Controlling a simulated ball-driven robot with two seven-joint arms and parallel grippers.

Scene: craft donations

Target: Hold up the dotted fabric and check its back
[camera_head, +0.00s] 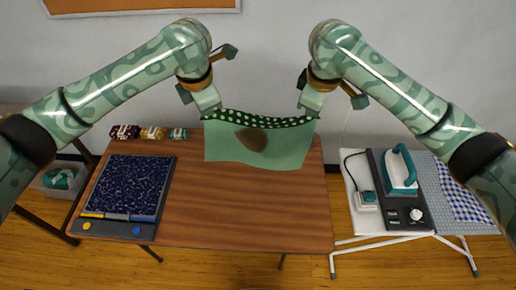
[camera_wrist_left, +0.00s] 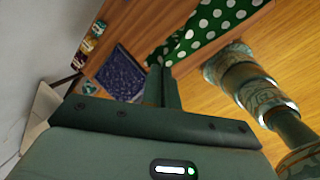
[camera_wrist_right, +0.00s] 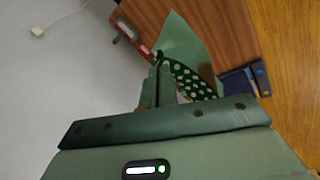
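The dotted fabric (camera_head: 232,147) hangs between my two grippers above the back of the wooden table. Its plain green back faces the head camera, with a dark brown stain (camera_head: 252,139) near the middle. A strip of dark green with white dots shows along its top edge. The dotted side shows in the left wrist view (camera_wrist_left: 212,24) and in the right wrist view (camera_wrist_right: 186,80). My left gripper (camera_head: 213,110) is shut on its top left corner. My right gripper (camera_head: 306,113) is shut on its top right corner.
A dark blue patterned cloth (camera_head: 122,186) lies on a grey board at the table's left. Several small bundles (camera_head: 150,133) stand behind it. An iron (camera_head: 400,170) and a blue checked cloth (camera_head: 462,203) are on a side stand at right. The wooden table's (camera_head: 240,215) middle and front are clear.

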